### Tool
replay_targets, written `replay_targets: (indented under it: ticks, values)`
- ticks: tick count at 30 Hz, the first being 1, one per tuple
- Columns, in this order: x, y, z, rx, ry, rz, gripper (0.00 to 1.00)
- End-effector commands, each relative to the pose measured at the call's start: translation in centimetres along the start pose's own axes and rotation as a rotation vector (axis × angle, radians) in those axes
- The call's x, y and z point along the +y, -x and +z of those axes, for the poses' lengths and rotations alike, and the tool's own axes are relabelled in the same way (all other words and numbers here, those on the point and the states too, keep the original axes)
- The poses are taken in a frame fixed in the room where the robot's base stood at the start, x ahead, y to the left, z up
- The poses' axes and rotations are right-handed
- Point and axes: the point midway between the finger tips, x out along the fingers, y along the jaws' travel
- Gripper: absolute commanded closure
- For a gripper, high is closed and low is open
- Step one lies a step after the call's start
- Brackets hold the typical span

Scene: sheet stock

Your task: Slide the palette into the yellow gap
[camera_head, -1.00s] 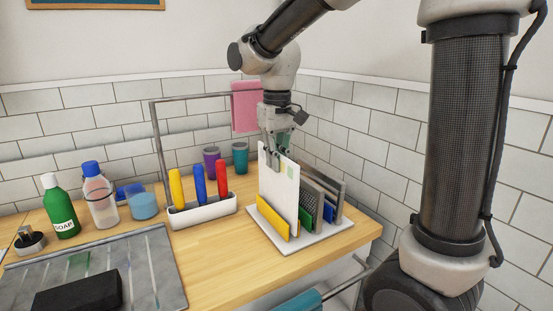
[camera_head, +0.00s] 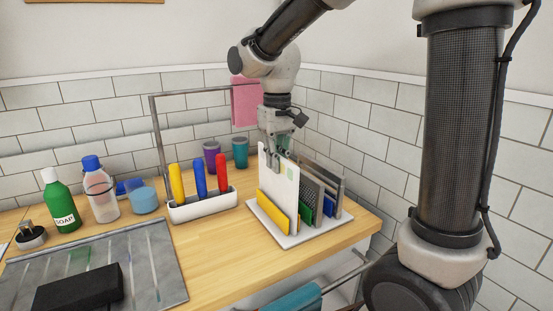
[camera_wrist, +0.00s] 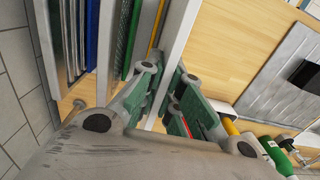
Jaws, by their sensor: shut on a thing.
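The rack's white base (camera_head: 318,235) holds green and blue panels (camera_head: 328,208) and grey boards behind the palette. A white holder (camera_head: 204,206) with coloured bottles stands left of it.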

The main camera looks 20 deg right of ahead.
Motion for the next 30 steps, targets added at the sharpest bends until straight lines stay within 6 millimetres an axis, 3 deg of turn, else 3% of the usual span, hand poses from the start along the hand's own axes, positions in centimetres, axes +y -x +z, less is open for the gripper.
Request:
replay_targets:
  ticks: [4,6,9,20,30]
  values:
    - [0.0,0.0,0.0,0.000,0.000,0.000,1.00]
    - [0.0,0.0,0.0,0.000,0.000,0.000,0.84]
    - [0.0,0.0,0.0,0.000,0.000,0.000,0.68]
    - [0.0,0.3,0.0,0.001,0.000,0.000,0.68]
    - [0.0,3.2,-0.1,0.002,0.000,0.000,0.68]
